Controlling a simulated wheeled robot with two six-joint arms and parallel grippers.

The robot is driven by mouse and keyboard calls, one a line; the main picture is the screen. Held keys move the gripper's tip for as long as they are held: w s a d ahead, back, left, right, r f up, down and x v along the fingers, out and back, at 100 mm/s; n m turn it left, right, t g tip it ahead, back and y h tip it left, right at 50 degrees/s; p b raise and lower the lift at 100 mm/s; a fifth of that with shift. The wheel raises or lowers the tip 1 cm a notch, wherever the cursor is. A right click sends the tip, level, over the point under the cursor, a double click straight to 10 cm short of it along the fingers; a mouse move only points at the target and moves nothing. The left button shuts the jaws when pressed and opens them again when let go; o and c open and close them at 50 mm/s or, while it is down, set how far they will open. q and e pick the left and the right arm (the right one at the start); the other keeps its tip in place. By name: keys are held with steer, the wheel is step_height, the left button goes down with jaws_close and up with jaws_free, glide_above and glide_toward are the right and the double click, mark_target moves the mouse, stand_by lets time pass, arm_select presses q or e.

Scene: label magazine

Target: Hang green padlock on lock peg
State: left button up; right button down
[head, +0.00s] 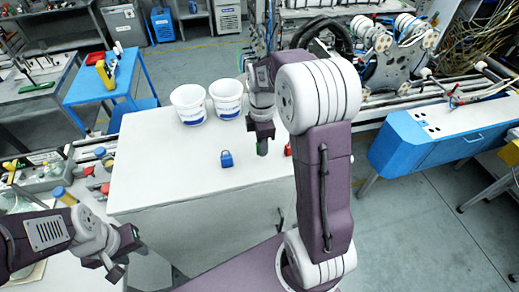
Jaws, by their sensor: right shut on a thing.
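My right gripper (262,133) points down over the white table and is shut on the green padlock (262,148), of which only a small dark green part shows below the jaws. I cannot tell whether the padlock touches the table. A blue padlock (227,159) stands on the table to the left of it. A red thing (288,150), perhaps another padlock, is mostly hidden behind my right arm. My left gripper (128,254) is low at the left, off the table's front left corner, with its fingers apart and empty. I cannot make out the lock peg.
Two white buckets (188,105) (226,100) stand at the back of the white table (160,168). The table's left and middle top is clear. A bench with bottles and parts (75,180) adjoins at left. Machinery with reels (395,40) stands behind at right.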

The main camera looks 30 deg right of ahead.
mark_target(260, 160)
steer(key=shift+w+a+f, duration=0.2)
steer(key=shift+w+f, duration=0.1)
steer(key=shift+w, duration=0.1)
steer(key=f, duration=0.1)
steer(key=f+p, duration=0.2)
steer(key=shift+s, duration=0.25)
steer(key=shift+w+f, duration=0.15)
steer(key=shift+f, duration=0.15)
steer(key=shift+f+b, duration=0.25)
steer(key=shift+b, duration=0.1)
steer(key=c, duration=1.3)
jaws_free()
